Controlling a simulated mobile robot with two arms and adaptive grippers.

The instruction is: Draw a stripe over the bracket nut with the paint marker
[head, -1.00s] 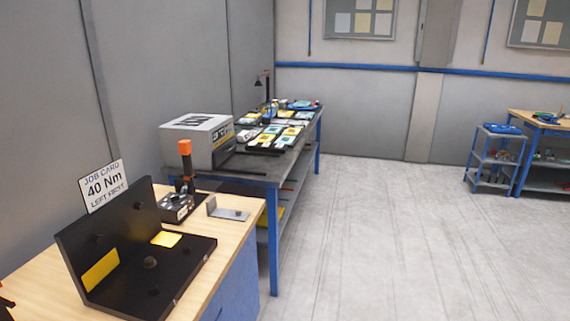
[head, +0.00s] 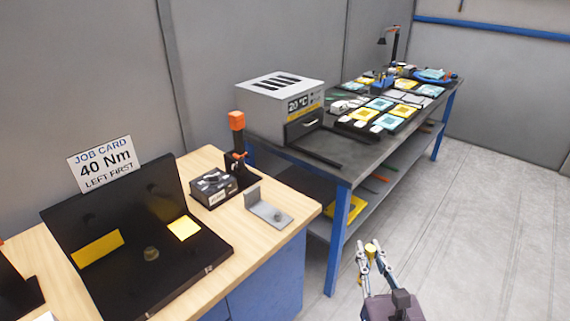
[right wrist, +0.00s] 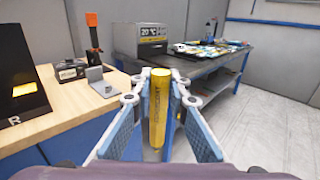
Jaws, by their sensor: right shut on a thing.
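The paint marker is a yellow cylinder (right wrist: 159,105) held upright between the fingers of my right gripper (right wrist: 152,95) in the right wrist view. In the head view my right gripper (head: 371,262) is at the bottom, right of the wooden bench, with the yellow marker tip (head: 370,250) between its fingers. The grey L-shaped bracket (head: 262,208) stands near the bench's right edge, with a small nut (head: 278,216) on its flat foot. It also shows in the right wrist view (right wrist: 98,83). The marker is apart from the bracket. My left gripper is not in view.
A black fixture (head: 190,262) with yellow patches and a job card (head: 104,163) covers the bench's left part. A dark box (head: 213,187) and an orange-topped tool (head: 237,122) stand behind the bracket. A grey table (head: 340,165) carries an oven-like box (head: 280,105). Floor at right is clear.

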